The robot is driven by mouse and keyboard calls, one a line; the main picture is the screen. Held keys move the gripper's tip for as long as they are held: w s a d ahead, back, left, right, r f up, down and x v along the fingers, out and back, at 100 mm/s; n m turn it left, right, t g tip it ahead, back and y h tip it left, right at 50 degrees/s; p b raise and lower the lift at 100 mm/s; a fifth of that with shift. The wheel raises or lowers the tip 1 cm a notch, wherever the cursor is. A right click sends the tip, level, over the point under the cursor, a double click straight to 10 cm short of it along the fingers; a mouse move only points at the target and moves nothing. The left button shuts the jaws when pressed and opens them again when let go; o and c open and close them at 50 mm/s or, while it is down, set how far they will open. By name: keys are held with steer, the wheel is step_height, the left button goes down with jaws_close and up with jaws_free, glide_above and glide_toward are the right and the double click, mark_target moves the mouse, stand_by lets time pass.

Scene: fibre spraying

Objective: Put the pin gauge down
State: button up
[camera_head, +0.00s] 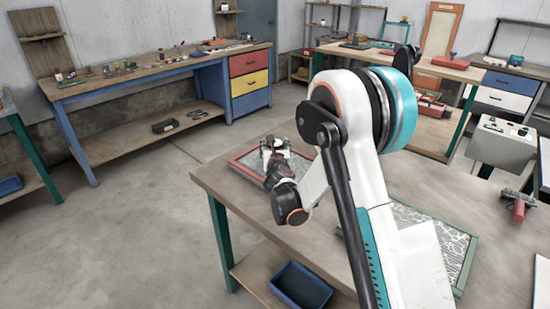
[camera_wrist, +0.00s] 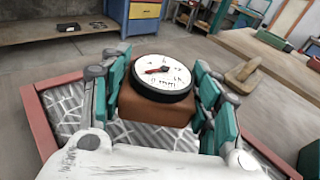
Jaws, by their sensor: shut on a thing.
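The pin gauge (camera_wrist: 163,78) has a round white dial with a black rim and a red pointer, on a brown block-like body. My gripper (camera_wrist: 165,95) is shut on it, with teal finger pads on its left and right sides in the wrist view. In the head view my gripper (camera_head: 276,158) is at the far left part of the wooden table, over a red-framed tray (camera_head: 247,176). The tray's red rim (camera_wrist: 38,125) and its grey-white patterned floor show around the gauge in the wrist view. The gauge's underside is hidden, so I cannot tell whether it touches the tray.
A green-framed tray (camera_head: 466,262) with a patterned floor lies on the same table (camera_head: 225,180), partly behind my arm. A red-handled tool (camera_head: 519,208) lies at the right. A blue bin (camera_head: 300,285) sits on the lower shelf. A blue workbench (camera_head: 150,75) stands behind, across open floor.

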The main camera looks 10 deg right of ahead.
steer(key=shift+f+b, duration=0.55)
steer(key=shift+f, duration=1.3)
steer(key=shift+f, duration=0.1)
steer(key=o, duration=1.2)
